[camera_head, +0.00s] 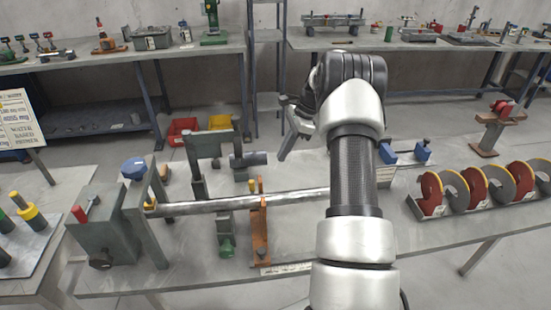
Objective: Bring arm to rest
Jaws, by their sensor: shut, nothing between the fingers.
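My arm (352,185) rises from the bottom of the head view over the table and bends at its top. My gripper (285,152) is at the arm's far end, left of the wrist, and points down and left. It is shut and empty. It is above the far part of the table, right of the dark clamp parts, and appears clear of them. The arm hides part of the table and the right end of the metal rod (290,195).
A blue fixture (405,152) stands just right of my arm. Workbenches (130,55) line the back wall.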

